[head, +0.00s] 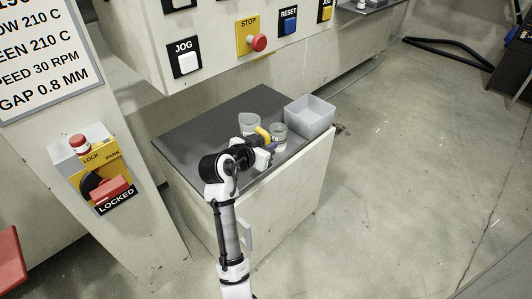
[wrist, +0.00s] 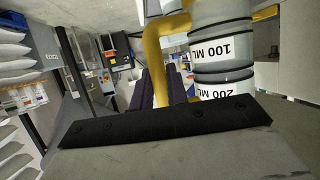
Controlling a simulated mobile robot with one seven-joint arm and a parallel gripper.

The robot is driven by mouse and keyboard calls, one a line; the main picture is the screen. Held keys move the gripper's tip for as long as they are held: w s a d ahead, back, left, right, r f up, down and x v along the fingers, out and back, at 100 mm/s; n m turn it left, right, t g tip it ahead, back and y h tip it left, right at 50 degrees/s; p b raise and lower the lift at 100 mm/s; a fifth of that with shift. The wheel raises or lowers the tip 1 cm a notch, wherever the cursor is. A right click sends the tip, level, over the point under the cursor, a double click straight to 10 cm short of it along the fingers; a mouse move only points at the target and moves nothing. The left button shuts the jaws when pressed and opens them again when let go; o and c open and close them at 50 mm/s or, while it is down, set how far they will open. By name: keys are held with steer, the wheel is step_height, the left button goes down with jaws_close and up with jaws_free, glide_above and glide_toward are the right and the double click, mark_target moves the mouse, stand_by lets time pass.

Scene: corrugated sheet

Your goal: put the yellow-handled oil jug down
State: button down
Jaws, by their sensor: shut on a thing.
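The oil jug (head: 279,131) is a grey cylinder with a yellow handle (head: 263,134) on its left side. In the wrist view the jug (wrist: 222,62) looks large, with white volume labels, one reading 100 ML, and the yellow handle (wrist: 151,52) curves beside it. My gripper (head: 269,147) is at the handle, over the front part of a dark cabinet top (head: 196,133). In the wrist view the dark purple fingers (wrist: 163,86) are shut on the handle. I cannot tell whether the jug's base touches the top; my gripper partly hides it.
A second grey vessel (head: 249,122) stands left of the jug. A grey open bin (head: 312,120) stands at the right back of the cabinet top. The left part of the top is bare. A machine panel with JOG, STOP (head: 248,36) and RESET buttons rises behind.

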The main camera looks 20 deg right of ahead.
steer(key=shift+f, duration=2.55)
steer(key=shift+f, duration=0.1)
steer(key=c, duration=1.4)
jaws_free()
steer(key=shift+r, duration=0.2)
steer(key=b+v, duration=0.1)
steer(key=v, duration=1.1)
